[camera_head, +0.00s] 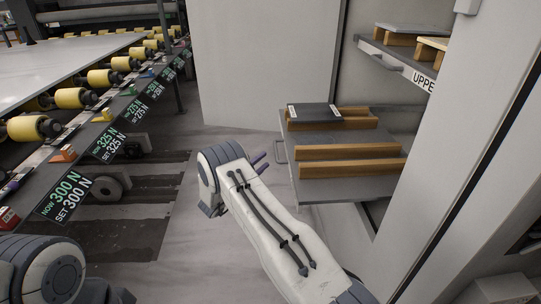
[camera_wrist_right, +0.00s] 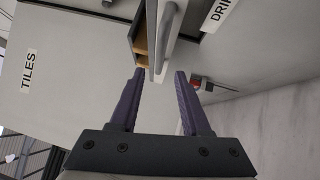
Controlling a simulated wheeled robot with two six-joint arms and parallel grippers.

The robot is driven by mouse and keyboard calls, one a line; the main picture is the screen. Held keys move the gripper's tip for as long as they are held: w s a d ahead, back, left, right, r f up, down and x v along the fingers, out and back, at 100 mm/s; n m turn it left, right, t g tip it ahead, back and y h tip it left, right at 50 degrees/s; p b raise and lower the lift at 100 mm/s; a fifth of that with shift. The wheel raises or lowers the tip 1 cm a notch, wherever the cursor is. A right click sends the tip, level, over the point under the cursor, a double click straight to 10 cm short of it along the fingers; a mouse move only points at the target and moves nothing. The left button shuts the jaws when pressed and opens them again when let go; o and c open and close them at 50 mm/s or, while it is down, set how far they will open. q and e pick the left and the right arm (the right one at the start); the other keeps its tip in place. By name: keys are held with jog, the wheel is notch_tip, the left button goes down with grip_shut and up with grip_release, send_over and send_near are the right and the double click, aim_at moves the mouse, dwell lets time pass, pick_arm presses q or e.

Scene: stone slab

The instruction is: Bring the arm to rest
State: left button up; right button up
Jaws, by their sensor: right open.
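My right arm (camera_head: 262,225) reaches up from the bottom of the head view, and its white forearm hides part of the wrist. My right gripper (camera_head: 258,162) shows as small purple fingers just left of the pulled-out drawer (camera_head: 345,187). In the right wrist view the gripper (camera_wrist_right: 160,74) is open, with nothing between its fingers. The drawer's grey handle (camera_wrist_right: 167,42) lies beyond the fingertips and looks apart from them. It also shows in the head view (camera_head: 280,152). Part of my left arm (camera_head: 40,270) is at the lower left; its gripper fingers do not show.
The drawer holds wooden rails (camera_head: 352,168) and a dark slab (camera_head: 314,112). An upper shelf (camera_head: 395,62) and a pale cabinet panel (camera_head: 440,170) stand at right. A conveyor with yellow rollers (camera_head: 104,77) runs along the left. Open floor lies between.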

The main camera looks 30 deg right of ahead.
jog(key=v, duration=0.2)
jog(key=shift+s+a, duration=0.1)
jog(key=shift+a, duration=0.15)
